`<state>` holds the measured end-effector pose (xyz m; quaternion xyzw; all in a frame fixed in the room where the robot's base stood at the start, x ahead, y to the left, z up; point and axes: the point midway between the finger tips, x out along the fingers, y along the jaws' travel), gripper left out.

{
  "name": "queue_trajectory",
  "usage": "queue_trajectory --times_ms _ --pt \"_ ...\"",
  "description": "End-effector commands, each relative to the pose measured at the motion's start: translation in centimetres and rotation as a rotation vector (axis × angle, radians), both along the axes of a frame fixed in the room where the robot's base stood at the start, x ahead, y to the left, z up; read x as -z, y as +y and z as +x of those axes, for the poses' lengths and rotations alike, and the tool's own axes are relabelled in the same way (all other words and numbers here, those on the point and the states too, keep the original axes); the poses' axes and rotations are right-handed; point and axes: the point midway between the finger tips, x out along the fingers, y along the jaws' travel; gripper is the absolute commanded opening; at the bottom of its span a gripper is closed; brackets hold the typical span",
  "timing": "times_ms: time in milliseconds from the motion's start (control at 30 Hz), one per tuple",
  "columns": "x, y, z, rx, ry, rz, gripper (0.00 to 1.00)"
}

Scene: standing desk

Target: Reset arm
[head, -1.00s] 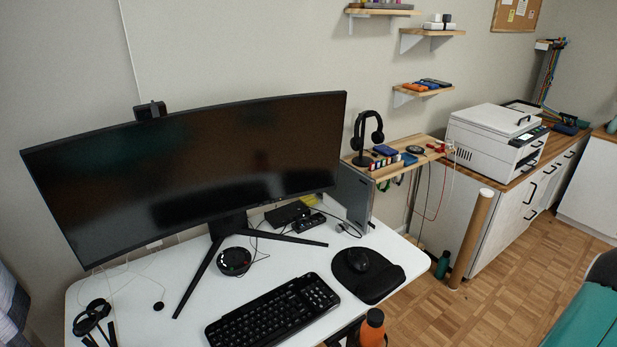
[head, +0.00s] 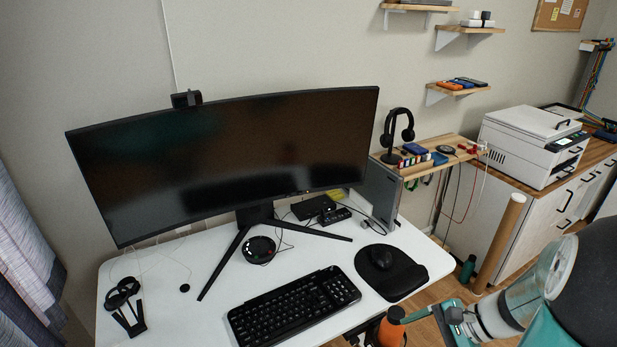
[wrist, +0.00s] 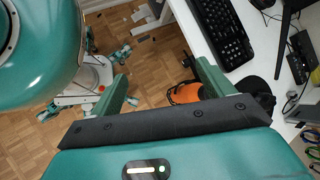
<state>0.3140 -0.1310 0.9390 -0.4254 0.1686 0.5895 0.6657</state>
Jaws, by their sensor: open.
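My gripper (head: 455,318) is at the lower right of the head view, beyond the right front corner of the white desk. In the wrist view its two green fingers (wrist: 164,84) stand wide apart, with nothing held between them. An orange bottle (wrist: 185,94) shows behind the gap, nearer the right finger. In the head view the orange bottle (head: 392,330) is just left of my gripper, at the desk's edge, and its lower part is cut off. My arm (head: 530,290) reaches in from the right edge.
Wooden floor (wrist: 140,75) lies open below my gripper.

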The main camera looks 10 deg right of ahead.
Motion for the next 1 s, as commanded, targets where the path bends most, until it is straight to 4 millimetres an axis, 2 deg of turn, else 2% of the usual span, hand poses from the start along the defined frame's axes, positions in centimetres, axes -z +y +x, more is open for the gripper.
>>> queue_trajectory --times_ms 33,200,600,800,1000 --pt "-1.3 1.4 0.2 -0.092 -0.028 -0.068 0.8" --pt "-4.6 4.8 -0.1 -0.365 -0.118 -0.289 0.8" --pt "-12.8 11.0 -1.6 -0.911 -0.447 -0.832 0.8" --pt "-16.2 12.8 -2.5 -1.065 -0.608 -1.039 0.8" --pt "-16.6 13.0 -2.6 -1.083 -0.631 -1.068 0.8"
